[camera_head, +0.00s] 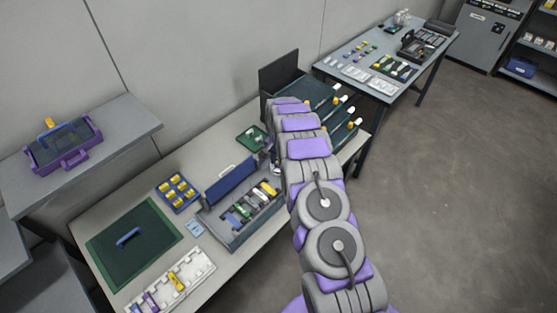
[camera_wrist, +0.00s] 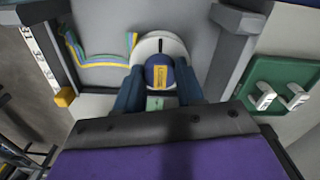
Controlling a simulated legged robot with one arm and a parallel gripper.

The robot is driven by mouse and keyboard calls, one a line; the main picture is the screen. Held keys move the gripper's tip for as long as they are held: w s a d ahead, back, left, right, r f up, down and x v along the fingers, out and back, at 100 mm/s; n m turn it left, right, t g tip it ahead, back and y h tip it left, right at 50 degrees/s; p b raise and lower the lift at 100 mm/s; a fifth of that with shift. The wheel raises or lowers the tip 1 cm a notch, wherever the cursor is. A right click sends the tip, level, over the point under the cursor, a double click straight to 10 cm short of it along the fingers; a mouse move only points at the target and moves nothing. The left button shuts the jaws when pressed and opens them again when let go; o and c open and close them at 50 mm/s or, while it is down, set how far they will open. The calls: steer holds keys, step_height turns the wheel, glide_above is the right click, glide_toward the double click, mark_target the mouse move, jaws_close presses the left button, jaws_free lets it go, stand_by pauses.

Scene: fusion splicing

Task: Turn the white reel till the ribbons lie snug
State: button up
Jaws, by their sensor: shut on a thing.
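In the wrist view the white reel (camera_wrist: 150,44) shows as a pale disc with a dark line near its top. A round dark blue knob with a yellow label (camera_wrist: 160,75) is in front of it. My gripper (camera_wrist: 159,82) has its two blue fingers on either side of this knob, shut on it. The coloured ribbons (camera_wrist: 98,58), yellow, blue and green, run from the left towards the reel and bend upward beside it. They look loosely curved. The reel's lower part is hidden behind the knob and fingers. In the head view my arm hides the gripper and the reel.
A green tray with white clips (camera_wrist: 280,98) lies right of the reel, beyond a grey wall. In the head view the workbench (camera_head: 232,122) holds an open toolbox (camera_head: 245,233), a green mat (camera_head: 110,262) and a blue tray (camera_head: 165,196). Open floor (camera_head: 450,200) is on the right.

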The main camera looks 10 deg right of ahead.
steer(key=shift+w+r, duration=0.1)
steer(key=shift+w, duration=0.05)
steer(key=o, duration=1)
steer(key=shift+o, duration=0.2)
step_height(320, 180, up, 17)
steer(key=p, duration=0.1)
steer(key=shift+a+r, duration=0.1)
steer(key=shift+r, duration=0.05)
